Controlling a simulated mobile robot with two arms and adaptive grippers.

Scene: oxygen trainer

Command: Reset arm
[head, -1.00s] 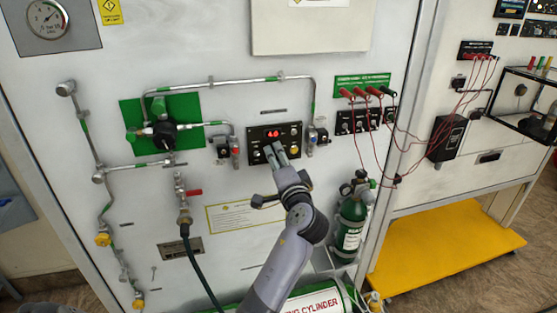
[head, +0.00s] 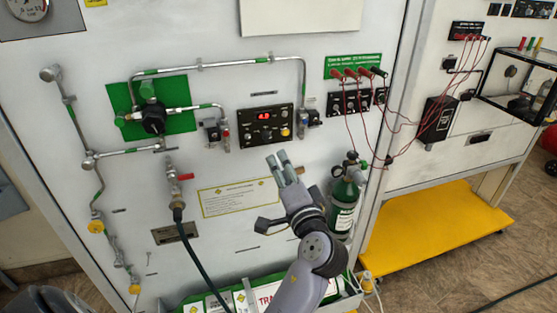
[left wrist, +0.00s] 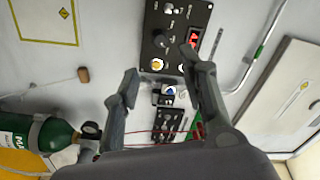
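My left gripper (head: 284,160) is just below and in front of the black control panel (head: 265,125) with its lit red display. It is empty and touches nothing that I can make out. In the left wrist view my left gripper (left wrist: 160,64) has its two fingers apart, with the control panel (left wrist: 172,38) and its knobs beyond the tips. The fingers look open. My right gripper is not in view.
A green gas cylinder (head: 344,205) stands right of my left arm. The valve with the green hose (head: 178,205) is to the left. Red leads (head: 350,125) hang at the right. A yellow platform (head: 430,230) lies low on the right.

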